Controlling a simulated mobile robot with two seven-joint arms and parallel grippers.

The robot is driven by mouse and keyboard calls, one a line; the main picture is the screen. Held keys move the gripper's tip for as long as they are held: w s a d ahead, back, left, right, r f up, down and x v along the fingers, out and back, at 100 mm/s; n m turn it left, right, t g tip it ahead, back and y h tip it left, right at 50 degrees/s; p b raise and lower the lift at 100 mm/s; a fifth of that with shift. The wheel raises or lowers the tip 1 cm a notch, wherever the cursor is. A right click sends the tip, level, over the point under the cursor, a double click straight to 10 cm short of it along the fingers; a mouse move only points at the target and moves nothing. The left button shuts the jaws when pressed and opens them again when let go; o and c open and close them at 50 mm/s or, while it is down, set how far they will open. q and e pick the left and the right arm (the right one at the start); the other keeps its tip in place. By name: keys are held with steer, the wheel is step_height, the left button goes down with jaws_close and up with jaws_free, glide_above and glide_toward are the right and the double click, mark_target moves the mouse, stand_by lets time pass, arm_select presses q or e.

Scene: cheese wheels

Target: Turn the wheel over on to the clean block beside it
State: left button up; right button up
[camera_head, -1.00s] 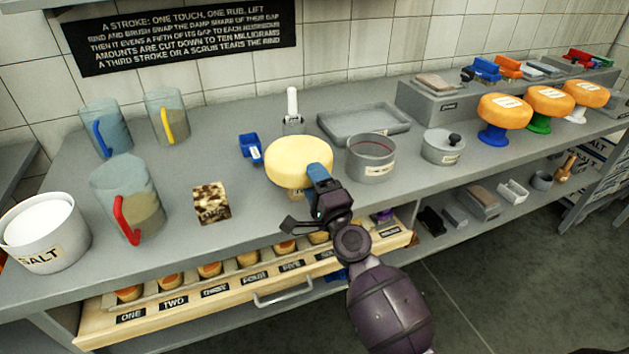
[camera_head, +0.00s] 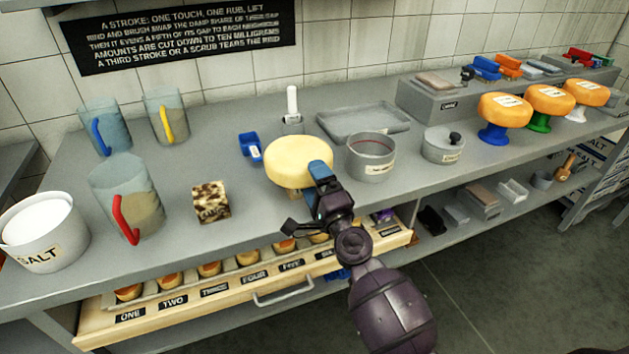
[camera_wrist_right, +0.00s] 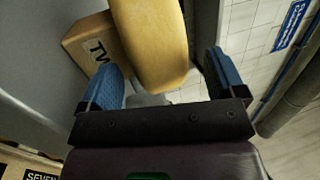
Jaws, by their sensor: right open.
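The pale yellow cheese wheel (camera_head: 298,158) lies flat, raised above the bench, in the middle of the head view. In the right wrist view the wheel (camera_wrist_right: 155,40) shows edge-on between two blue fingers. My right gripper (camera_head: 319,172) is at the wheel's near right edge, open (camera_wrist_right: 163,80), with a gap visible to the right finger. A tan block (camera_wrist_right: 92,45) lettered "TW" shows beside the wheel in the wrist view; in the head view it is mostly hidden under the wheel. A mottled brown block (camera_head: 211,202) stands left of the wheel. My left gripper is out of view.
A grey pot (camera_head: 371,156) stands close right of the wheel, and a small blue tub (camera_head: 251,148) close left. A white-handled tool in a holder (camera_head: 292,115) is behind. An open drawer (camera_head: 250,290) with numbered labels juts out below the front edge. Bench left of the mottled block holds jugs.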

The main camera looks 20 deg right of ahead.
steer(key=s+d+f+n+g+h, duration=0.1)
steer(key=s+d+f+n+g, duration=0.1)
steer(key=s+f+n, duration=0.4)
steer(key=s+d+f+n+g, duration=0.3)
steer(key=s+f+n, duration=0.3)
steer(key=s, duration=0.8)
steer(key=s+d+f+n+g+h, duration=0.1)
steer(key=s+f+n+g, duration=0.3)
steer(key=s+f, duration=0.7)
steer(key=shift+d+f+n+g+h, duration=0.15)
steer(key=shift+d+n+g+h, duration=0.2)
steer(key=shift+d+n, duration=0.5)
